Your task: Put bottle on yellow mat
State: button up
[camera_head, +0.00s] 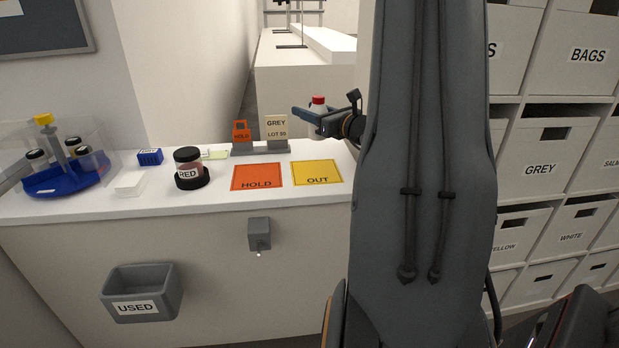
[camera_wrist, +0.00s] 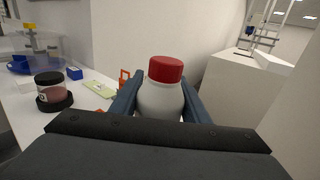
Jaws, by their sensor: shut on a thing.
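The bottle is white with a red cap; it shows in the wrist view (camera_wrist: 160,98) upright between my two fingers. In the head view its red cap (camera_head: 318,101) shows above my gripper (camera_head: 308,118), which hides most of its body. My gripper is shut on the bottle and holds it up in the air, above and behind the yellow mat. The yellow mat (camera_head: 317,171), marked OUT, lies flat and bare on the white counter. The wrist view does not show the yellow mat.
An orange HOLD mat (camera_head: 257,177) lies left of the yellow one. Behind them stands a grey holder (camera_head: 260,148) with HOLD and GREY LOT cards. A RED jar (camera_head: 188,163) stands on a black base further left. A grey USED bin (camera_head: 141,290) hangs on the counter front.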

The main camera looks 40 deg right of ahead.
jog(key=shift+w+a+f, duration=0.1)
jog(key=shift+w+f, duration=0.1)
jog(key=shift+f, duration=2.65)
jog(key=shift+w+f, duration=0.2)
jog(key=shift+f, duration=2.65)
jog(key=o, duration=1.1)
jog(key=shift+f, duration=0.15)
jog(key=shift+o, duration=0.3)
